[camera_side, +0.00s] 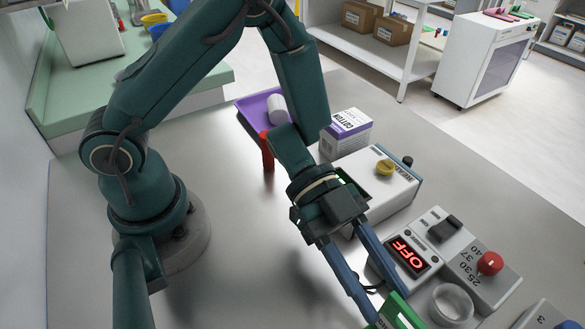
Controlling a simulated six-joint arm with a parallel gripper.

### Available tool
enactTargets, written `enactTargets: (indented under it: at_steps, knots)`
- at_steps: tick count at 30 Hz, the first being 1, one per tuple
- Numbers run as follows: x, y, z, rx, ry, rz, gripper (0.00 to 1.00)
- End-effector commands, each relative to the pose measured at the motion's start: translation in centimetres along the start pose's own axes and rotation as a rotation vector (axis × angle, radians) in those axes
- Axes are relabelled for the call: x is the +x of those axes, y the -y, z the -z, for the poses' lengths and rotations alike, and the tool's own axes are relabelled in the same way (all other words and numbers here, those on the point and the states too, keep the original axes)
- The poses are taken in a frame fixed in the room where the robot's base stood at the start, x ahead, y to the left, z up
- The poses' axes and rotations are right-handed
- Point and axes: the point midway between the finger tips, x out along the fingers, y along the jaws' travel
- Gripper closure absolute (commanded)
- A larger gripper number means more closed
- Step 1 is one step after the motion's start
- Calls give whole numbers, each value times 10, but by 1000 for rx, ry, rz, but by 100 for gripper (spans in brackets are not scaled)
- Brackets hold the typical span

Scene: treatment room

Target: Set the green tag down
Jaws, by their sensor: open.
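A green tag (401,312) with a pale panel shows at the bottom edge of the side view, partly cut off by the frame. My gripper (389,302) points down toward the lower right, and its two long blue fingers are open. The tag is at the fingertips, between or just in front of them. I cannot tell whether the tag touches a finger or rests on the table.
Behind are a yellow-knobbed device (393,192), a cotton box (346,136), a purple tray (248,112) and a red cylinder (267,150). The table's left front is clear.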

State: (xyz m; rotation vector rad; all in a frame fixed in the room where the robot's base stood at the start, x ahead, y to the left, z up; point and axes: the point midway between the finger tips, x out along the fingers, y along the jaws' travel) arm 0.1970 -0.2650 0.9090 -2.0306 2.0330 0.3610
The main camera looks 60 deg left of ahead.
Motion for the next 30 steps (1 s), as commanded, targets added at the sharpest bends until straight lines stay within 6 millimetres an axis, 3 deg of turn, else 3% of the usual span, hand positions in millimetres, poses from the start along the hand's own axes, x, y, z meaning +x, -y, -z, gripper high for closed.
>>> enactTargets:
  at_steps: [5,15,26,29,30]
  knots:
    - [9,0,-5,3,0,-1,55]
    - [47,0,-5,3,1,-1,55]
    - [53,0,-5,1,1,2,55]
    - [53,0,-5,1,1,2,93]
    - [53,0,-5,2,1,2,100]
